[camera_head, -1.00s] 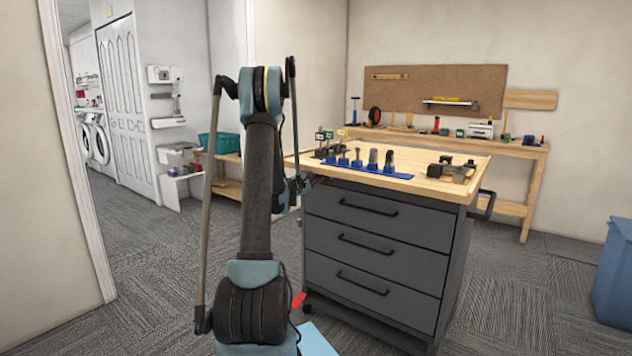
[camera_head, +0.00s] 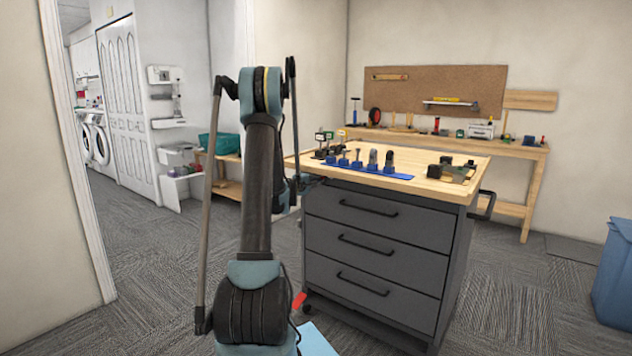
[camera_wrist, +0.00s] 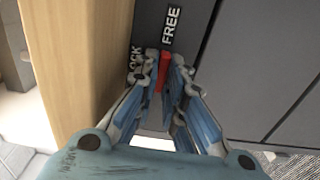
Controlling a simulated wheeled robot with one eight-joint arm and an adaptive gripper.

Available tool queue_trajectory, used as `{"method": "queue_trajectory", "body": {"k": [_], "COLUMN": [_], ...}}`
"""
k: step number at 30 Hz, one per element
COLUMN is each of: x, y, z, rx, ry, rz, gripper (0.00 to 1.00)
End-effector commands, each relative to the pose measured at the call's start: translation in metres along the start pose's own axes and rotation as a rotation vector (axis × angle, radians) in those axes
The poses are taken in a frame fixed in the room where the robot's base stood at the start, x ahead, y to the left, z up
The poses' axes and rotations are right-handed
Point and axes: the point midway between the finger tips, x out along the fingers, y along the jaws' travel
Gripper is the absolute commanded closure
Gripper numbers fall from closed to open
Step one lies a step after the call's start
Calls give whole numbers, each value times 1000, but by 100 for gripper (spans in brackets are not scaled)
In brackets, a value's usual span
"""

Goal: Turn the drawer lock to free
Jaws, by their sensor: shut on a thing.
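The drawer lock's red lever (camera_wrist: 163,68) shows in the wrist view on the dark front of the drawer cabinet (camera_head: 372,260). My gripper (camera_wrist: 165,75) is shut on the lever, with one finger on each side of it. The lever's visible end points up at the word FREE (camera_wrist: 172,26). The word LOCK (camera_wrist: 134,62) is to the left, partly covered by the left finger. The lever's lower part and pivot are hidden between the fingers. In the head view my arm hides the lock and most of my gripper.
The wooden worktop (camera_head: 420,178) overhangs close to my gripper; its pale edge (camera_wrist: 78,60) fills the left of the wrist view. Tools stand on a blue strip (camera_head: 372,171) on top. A blue bin (camera_head: 613,275) stands at the right. Carpet around the cabinet is clear.

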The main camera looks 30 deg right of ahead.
Motion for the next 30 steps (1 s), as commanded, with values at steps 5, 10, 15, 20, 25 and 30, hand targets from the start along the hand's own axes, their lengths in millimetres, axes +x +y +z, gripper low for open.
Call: {"method": "queue_trajectory", "body": {"k": [5, 10, 15, 20, 25, 30], "x": [0, 0, 0, 0, 0, 0], "y": [-1, -1, -1, 0, 0, 0], "z": [0, 0, 0, 0, 0, 0], "rx": [4, 3, 2, 1, -9, -81], "ry": [1, 0, 0, 0, -1, -1], "rz": [-2, -2, -1, -1, -1, -1], "gripper": [100, 81, 70, 70, 70, 70]}}
